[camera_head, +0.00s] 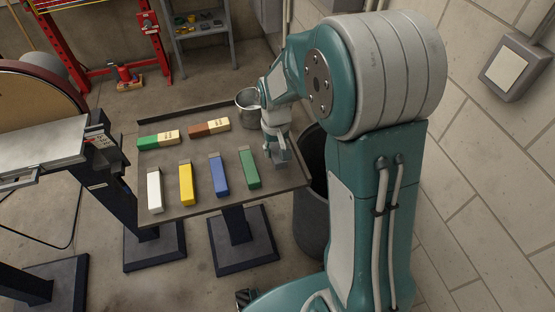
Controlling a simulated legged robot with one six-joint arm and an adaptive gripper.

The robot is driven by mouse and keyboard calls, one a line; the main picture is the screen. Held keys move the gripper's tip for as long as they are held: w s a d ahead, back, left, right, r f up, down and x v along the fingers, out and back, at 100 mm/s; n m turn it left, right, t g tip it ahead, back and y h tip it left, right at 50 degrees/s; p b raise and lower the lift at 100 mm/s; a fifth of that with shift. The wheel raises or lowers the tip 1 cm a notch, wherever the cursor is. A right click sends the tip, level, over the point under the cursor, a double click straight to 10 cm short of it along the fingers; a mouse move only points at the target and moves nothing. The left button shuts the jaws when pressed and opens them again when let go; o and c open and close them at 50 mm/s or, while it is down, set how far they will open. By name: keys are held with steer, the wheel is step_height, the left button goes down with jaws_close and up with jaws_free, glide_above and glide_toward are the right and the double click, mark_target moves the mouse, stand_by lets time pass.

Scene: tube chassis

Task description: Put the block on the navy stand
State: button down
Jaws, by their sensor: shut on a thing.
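My gripper (279,148) is low over the right side of the dark tray-like table, to the right of the green bar. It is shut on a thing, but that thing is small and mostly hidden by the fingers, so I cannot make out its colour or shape. A blue bar (219,176), the closest match to a navy stand, lies on the table to the left of my gripper, beyond the green bar (249,168). My gripper is apart from both bars.
A yellow bar (187,186) and a white bar (154,191) lie further left. A green-and-tan block (159,140) and a brown-and-tan block (209,127) lie at the back. A metal bucket (247,116) stands at the back right corner. The table (200,208) has a raised back rim.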

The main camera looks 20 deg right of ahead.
steer(key=shift+s+d+f, duration=0.1)
steer(key=shift+s+f, duration=0.1)
steer(key=shift+f, duration=0.8)
steer(key=shift+s+d+f, duration=0.1)
steer(key=shift+s+f, duration=0.1)
steer(key=shift+f, duration=0.8)
steer(key=shift+c, duration=1.3)
jaws_free()
steer(key=shift+a, duration=0.1)
step_height(320, 180, up, 12)
steer(key=shift+r, duration=0.1)
steer(key=s+r+t, duration=0.2)
steer(key=s+r, duration=0.3)
steer(key=s, duration=0.4)
steer(key=s+r+t, duration=0.3)
steer(key=s+r, duration=0.2)
steer(key=s, duration=0.5)
steer(key=shift+s+r+t, duration=0.2)
steer(key=shift+r+t, duration=0.1)
steer(key=shift+r, duration=0.1)
